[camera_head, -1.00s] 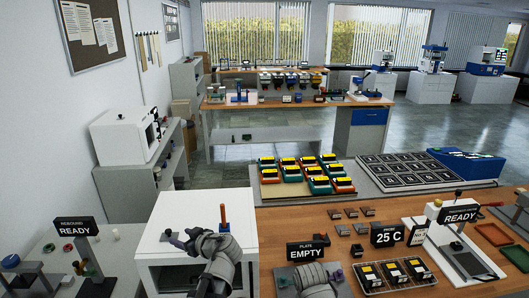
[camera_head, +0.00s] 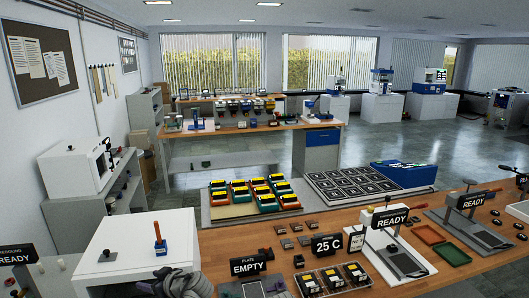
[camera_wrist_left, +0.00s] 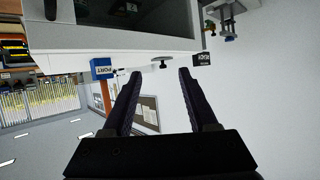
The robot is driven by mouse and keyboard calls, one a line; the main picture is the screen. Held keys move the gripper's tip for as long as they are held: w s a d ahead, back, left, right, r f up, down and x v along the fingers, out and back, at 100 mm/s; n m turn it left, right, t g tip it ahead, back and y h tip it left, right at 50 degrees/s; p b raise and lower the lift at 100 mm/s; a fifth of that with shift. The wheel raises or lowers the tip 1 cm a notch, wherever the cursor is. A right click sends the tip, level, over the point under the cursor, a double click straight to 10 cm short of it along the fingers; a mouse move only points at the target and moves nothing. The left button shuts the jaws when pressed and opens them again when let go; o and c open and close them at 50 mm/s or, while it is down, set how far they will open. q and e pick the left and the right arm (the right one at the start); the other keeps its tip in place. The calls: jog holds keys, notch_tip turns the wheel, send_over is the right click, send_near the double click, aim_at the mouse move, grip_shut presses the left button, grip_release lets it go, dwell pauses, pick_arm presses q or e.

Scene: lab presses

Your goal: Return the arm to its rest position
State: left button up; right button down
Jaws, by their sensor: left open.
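My left gripper (camera_wrist_left: 160,73) shows in the left wrist view with its two dark fingers apart and nothing between them. In the head view, grey links of my arm show at the bottom edge, in front of the white box; the fingertips cannot be made out there. The white box (camera_head: 130,238) has a blue block with an orange upright handle (camera_head: 160,240) on top. The wrist view shows this box (camera_wrist_left: 225,12) inverted, with its dark opening and the blue block (camera_wrist_left: 101,69) beyond the fingers. My right gripper is not in view.
A wooden bench (camera_head: 345,222) carries a plate sign (camera_head: 248,265), a tray of yellow-topped blocks (camera_head: 333,283) and a press with a READY sign (camera_head: 391,217). A second READY sign (camera_head: 15,255) stands at the left. Open floor lies beyond the benches.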

pick_arm(q)
jog(key=s+d+f+m+g+h+b, duration=0.2)
jog(key=s+d+f+m+h+b, duration=0.1)
jog(key=d+f, duration=0.4)
jog(key=s+d+f+m+g+h+b, duration=0.1)
jog(key=s+d+f+m+h+b, duration=0.15)
jog(key=d+f+m, duration=0.4)
jog(key=s+d+f+m+g+h+b, duration=0.3)
jog(key=s+d+f, duration=0.6)
jog(key=d, duration=0.3)
jog(key=shift+s+d+f+m+g+h+b, duration=0.35)
jog(key=shift+s+m+h+b, duration=0.35)
jog(key=shift+m, duration=0.55)
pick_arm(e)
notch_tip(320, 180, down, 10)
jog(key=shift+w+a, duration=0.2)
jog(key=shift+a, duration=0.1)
